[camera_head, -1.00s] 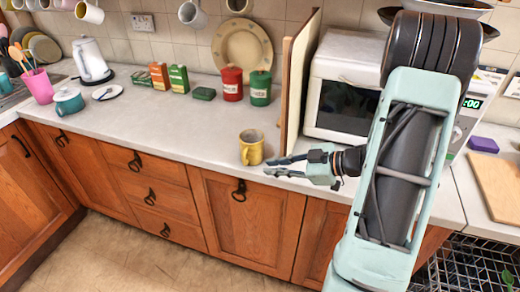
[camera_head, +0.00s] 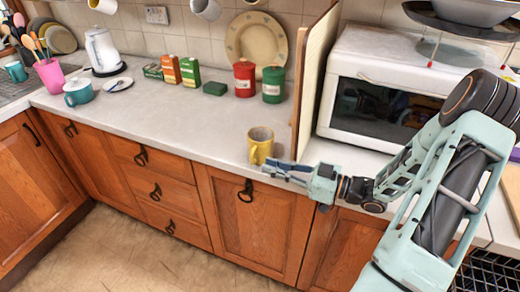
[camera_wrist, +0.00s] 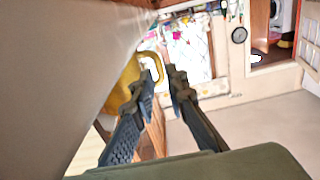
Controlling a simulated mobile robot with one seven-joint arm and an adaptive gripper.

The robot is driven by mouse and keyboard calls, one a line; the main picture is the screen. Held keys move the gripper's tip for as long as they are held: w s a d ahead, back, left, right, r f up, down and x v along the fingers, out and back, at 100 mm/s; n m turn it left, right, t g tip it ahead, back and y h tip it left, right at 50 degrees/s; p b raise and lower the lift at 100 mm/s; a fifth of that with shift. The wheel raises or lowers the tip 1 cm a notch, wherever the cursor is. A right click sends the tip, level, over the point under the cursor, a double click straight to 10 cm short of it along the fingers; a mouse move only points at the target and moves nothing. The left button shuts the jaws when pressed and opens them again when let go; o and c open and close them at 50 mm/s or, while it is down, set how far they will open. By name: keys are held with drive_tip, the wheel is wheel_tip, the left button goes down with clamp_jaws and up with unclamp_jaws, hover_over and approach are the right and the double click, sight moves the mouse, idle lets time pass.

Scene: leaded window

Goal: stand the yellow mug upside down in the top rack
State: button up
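The yellow mug (camera_head: 261,146) stands upright near the counter's front edge, its handle on the near left side. In the wrist view the mug (camera_wrist: 122,88) is at the left, with its handle beyond the left finger's tip. My gripper (camera_head: 266,168) is open, with its fingers just in front of the mug at the counter edge. I cannot tell whether a finger touches the mug. A dark wire rack (camera_head: 489,273) shows partly at the lower right; I cannot tell which tier it is.
An upright wooden board (camera_head: 313,75) and the white microwave (camera_head: 350,62) stand just right of the mug. Red (camera_head: 244,79) and green (camera_head: 273,85) canisters stand at the back. The counter (camera_head: 185,125) left of the mug is clear.

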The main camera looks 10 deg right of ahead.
sight(257, 162)
drive_tip(key=x, duration=0.5)
drive_tip(key=shift+w+f, duration=0.1)
drive_tip(key=shift+f, duration=0.15)
drive_tip(key=shift+c, duration=0.6)
clamp_jaws()
drive_tip(key=shift+r+p, duration=0.1)
drive_tip(key=shift+p, duration=0.2)
